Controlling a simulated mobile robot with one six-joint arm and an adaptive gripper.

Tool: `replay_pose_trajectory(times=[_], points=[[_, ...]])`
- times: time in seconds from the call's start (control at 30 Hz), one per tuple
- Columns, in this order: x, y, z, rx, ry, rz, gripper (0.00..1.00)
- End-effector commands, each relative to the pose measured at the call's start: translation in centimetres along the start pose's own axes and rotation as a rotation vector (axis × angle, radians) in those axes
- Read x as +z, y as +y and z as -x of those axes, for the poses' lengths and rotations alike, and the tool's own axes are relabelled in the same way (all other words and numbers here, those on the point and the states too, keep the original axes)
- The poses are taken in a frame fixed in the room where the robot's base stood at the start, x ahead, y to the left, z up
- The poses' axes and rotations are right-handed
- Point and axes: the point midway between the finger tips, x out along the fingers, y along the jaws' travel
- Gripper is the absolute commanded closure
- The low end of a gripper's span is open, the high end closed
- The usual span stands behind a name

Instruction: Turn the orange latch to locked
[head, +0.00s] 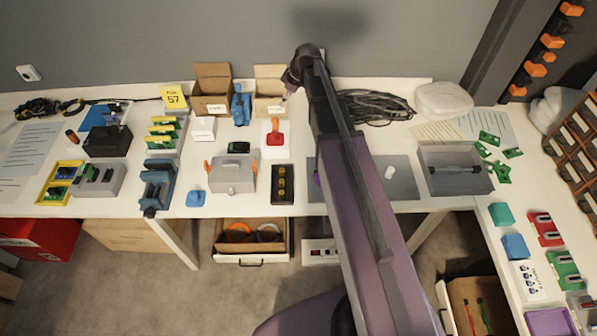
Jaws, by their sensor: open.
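A grey box (233,175) stands on the white table, left of my arm. An upright orange latch (208,169) is at its left side and another orange piece (255,166) at its right. Which latch is the task's, and its exact setting, I cannot tell. My gripper (286,97) is small in the head view, above the back of the table near an open carton. It is open, apart from the latches, with nothing visible in it.
A black block with yellow buttons (282,184) stands right of the grey box. A blue vise (158,184) and a blue knob (195,198) are to its left. Open cartons (212,88) line the wall. A grey mat (400,179) lies right of my arm.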

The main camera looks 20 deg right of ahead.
Motion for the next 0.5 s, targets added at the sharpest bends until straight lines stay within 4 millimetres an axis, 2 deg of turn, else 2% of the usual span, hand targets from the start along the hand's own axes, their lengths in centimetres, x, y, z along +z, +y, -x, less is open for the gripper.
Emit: replay_pose_trajectory(times=[0.03,0.3,0.5], points=[[-0.1,0.0,0.8,0.000,0.000,0.000,0.27],[-0.1,0.0,2.4,0.000,0.000,0.000,0.27],[1.1,-1.7,1.0,-0.004,-0.025,-0.057,0.27]])
